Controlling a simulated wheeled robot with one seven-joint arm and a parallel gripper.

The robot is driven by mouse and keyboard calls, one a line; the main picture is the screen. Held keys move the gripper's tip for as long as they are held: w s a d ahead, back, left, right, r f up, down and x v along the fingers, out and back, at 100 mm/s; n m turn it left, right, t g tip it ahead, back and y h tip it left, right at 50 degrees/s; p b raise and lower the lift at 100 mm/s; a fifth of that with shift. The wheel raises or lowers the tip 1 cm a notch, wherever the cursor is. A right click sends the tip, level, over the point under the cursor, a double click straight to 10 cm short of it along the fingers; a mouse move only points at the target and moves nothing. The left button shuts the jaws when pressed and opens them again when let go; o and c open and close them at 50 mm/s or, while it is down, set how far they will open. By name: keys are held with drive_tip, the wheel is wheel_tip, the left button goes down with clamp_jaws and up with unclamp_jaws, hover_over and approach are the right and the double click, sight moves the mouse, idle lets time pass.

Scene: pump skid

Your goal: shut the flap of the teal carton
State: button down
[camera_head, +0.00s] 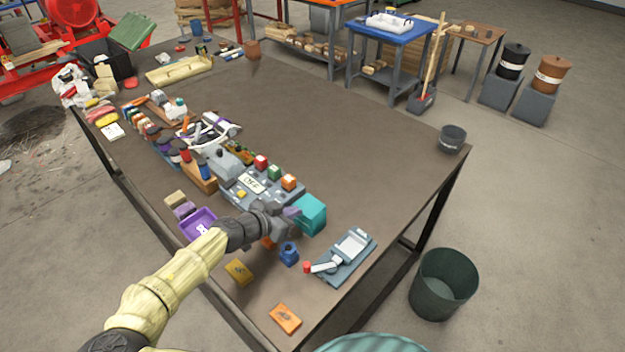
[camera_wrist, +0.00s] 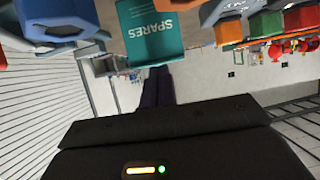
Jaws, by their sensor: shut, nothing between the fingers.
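The teal carton (camera_head: 312,215) stands on the brown table, right of the control box. Its teal face marked SPARES (camera_wrist: 152,38) fills the top middle of the wrist view. My gripper (camera_head: 292,211) is at the carton's left side in the head view. Its dark purple fingers (camera_wrist: 157,75) are together and empty, with their tips close to the lower edge of the SPARES face. I cannot tell whether they touch it. The flap's angle is hard to make out, as my wrist hides part of the carton's near left side.
A blue ring-like part (camera_head: 288,254) and a grey toggle clamp with a red tip (camera_head: 345,255) lie in front of the carton. The control box marked OFF (camera_head: 253,184) stands behind left. A purple tray (camera_head: 198,224) is further left. The table right of the carton is clear.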

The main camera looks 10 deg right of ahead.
drive_tip(key=shift+s+f, duration=0.15)
drive_tip(key=shift+f, duration=0.15)
idle(0.4)
drive_tip(key=shift+w+d, duration=0.5)
drive_tip(key=shift+d, duration=0.1)
drive_tip(key=shift+r, duration=0.2)
drive_tip(key=shift+r, duration=0.3)
drive_tip(key=v, duration=1.1)
drive_tip(key=shift+r, duration=0.35)
